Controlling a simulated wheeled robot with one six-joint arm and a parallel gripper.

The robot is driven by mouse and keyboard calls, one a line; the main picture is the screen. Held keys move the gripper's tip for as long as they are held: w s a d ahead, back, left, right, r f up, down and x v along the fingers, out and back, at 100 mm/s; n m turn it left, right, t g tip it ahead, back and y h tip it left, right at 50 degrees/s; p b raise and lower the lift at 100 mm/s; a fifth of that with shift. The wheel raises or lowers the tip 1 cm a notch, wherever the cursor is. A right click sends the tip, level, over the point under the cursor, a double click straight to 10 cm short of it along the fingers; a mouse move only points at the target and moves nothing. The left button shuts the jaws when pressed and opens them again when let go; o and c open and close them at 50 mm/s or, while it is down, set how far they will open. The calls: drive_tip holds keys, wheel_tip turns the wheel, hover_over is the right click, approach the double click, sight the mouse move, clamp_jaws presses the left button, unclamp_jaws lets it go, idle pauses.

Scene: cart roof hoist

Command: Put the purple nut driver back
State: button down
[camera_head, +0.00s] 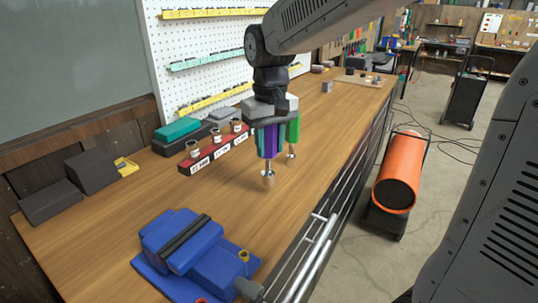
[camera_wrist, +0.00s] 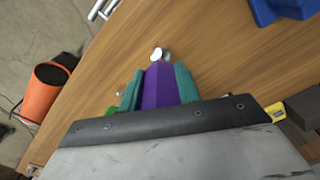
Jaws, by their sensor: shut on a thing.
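The purple nut driver (camera_head: 268,142) hangs upright in my gripper (camera_head: 267,150), its metal tip pointing down over the bench. In the wrist view its purple handle (camera_wrist: 157,88) sits between the two teal fingers of my gripper (camera_wrist: 158,70). I cannot tell whether the tip touches the wood. A red rack (camera_head: 214,150) with white labels and several metal rings on top stands left of my gripper. A green nut driver (camera_head: 293,130) is upright just right of my gripper; it is mostly hidden in the wrist view.
A blue vise (camera_head: 185,250) sits at the near end of the wooden bench (camera_head: 330,130). A teal case (camera_head: 177,129) and dark boxes (camera_head: 91,171) line the wall side. An orange heater (camera_head: 397,175) stands on the floor beyond the bench edge. The bench between rack and vise is clear.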

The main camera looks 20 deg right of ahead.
sight(269, 155)
drive_tip(key=shift+w+d+f, duration=0.15)
drive_tip(key=shift+w+f, duration=0.05)
drive_tip(key=shift+w, duration=0.2)
drive_tip(key=shift+f, duration=1.7)
drive_tip(key=c, duration=1)
unclamp_jaws()
